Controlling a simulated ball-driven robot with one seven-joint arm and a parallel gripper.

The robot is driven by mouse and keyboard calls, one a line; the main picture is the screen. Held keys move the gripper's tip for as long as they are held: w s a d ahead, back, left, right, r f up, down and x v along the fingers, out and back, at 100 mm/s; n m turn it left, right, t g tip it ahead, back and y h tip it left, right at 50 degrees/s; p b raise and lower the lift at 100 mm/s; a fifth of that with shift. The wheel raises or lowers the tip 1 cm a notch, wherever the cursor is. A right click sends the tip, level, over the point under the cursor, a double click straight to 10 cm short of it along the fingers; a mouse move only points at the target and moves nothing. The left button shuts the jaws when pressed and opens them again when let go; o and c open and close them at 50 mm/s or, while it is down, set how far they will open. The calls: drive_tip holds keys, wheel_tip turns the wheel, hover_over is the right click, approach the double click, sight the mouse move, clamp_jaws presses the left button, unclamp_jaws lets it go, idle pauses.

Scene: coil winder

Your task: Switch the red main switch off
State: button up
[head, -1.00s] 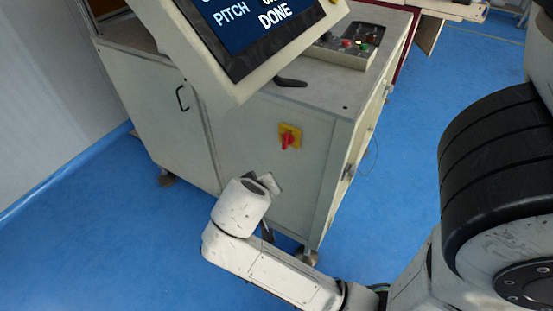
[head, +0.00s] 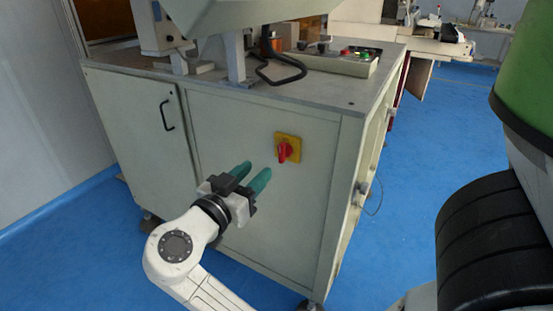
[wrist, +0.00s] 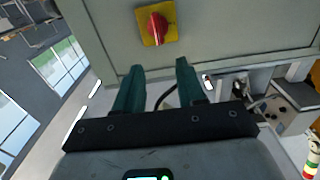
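The red main switch (head: 285,152) is a red rotary knob on a yellow square plate (head: 290,142), on the front panel of the grey machine cabinet (head: 235,122). The knob also shows in the wrist view (wrist: 157,27), near the top, beyond my fingertips. My gripper (head: 256,172) is in front of the panel, to the left of and a little below the switch in the head view. Its two green fingers (wrist: 159,70) are apart with nothing between them. The fingers do not touch the knob.
A control box (head: 335,60) with lit buttons sits on the cabinet top, with a black cable (head: 280,72) beside it. A black door handle (head: 166,114) sticks out at the left of the cabinet. The blue floor (head: 90,240) is clear at the left.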

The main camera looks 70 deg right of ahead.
sight(280, 148)
drive_tip(key=x, duration=1)
drive_tip(key=shift+b, duration=0.3)
clamp_jaws()
